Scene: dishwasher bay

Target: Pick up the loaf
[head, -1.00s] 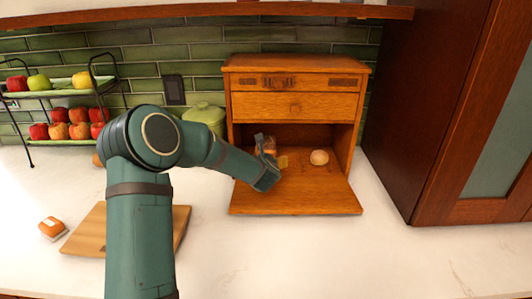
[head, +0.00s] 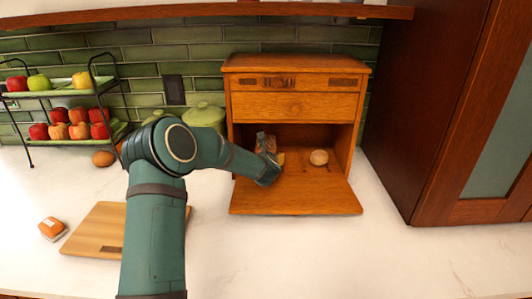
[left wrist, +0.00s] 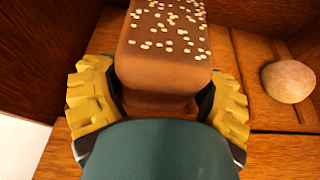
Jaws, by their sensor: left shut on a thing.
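The loaf is brown with pale seeds on top. In the left wrist view the loaf (left wrist: 165,45) sits between the yellow pads of my left gripper (left wrist: 158,95), which is shut on its sides. In the head view the loaf (head: 264,141) is at the left of the open wooden bread box (head: 300,196), partly hidden by my left gripper (head: 271,162). I cannot tell whether the loaf still touches the box floor. My right gripper is not in view.
A round bun (head: 319,157) lies right of the loaf; it also shows in the left wrist view (left wrist: 289,81). The box's side walls are close. A cutting board (head: 95,230) and a small packaged item (head: 52,229) lie at left. The counter right of the box is clear.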

